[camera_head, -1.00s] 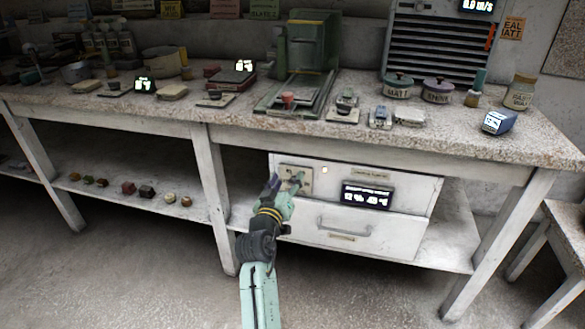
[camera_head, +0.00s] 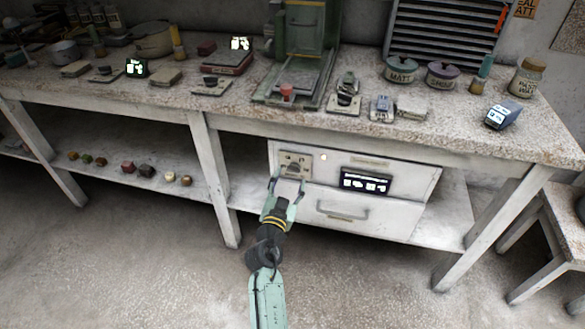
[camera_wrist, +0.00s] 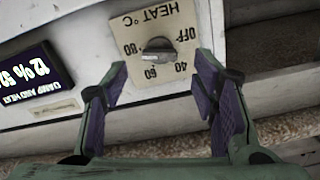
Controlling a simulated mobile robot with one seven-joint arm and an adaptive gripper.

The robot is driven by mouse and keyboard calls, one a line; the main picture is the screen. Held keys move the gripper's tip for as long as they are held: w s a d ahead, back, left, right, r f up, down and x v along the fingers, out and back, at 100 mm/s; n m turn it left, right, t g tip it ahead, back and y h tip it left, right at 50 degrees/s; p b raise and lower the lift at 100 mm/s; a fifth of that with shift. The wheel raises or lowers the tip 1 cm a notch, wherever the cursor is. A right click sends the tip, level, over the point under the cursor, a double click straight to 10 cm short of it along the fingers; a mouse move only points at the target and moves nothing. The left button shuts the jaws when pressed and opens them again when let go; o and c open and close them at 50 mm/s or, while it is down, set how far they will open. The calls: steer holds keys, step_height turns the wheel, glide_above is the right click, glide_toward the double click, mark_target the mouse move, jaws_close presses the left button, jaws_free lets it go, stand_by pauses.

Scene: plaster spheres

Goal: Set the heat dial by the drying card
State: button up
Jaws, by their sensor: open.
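The heat dial (camera_wrist: 158,50) is a grey knob on a beige plate (camera_wrist: 182,20) marked HEAT °C, OFF, 40, 60 and 80. Its grip bar lies nearly level in the wrist view; I cannot tell which end is the pointer. In the head view the plate (camera_head: 296,160) is at the upper left of the white cabinet front. My gripper (camera_wrist: 161,72) is open and empty, its purple-padded fingers apart on either side, just short of the dial. In the head view my gripper (camera_head: 288,183) is just below the dial. I cannot pick out the drying card.
A lit display (camera_head: 366,181) is right of the dial plate, also in the wrist view (camera_wrist: 32,77). A drawer handle (camera_head: 342,211) is below. The cluttered worktop (camera_head: 225,117) overhangs the cabinet (camera_head: 400,205). The floor in front is clear.

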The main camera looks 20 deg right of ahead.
mark_target(293, 172)
steer(key=shift+p+x, duration=0.45)
steer(key=shift+x, duration=1.7)
steer(key=shift+c, duration=0.3)
steer(key=c, duration=1.1)
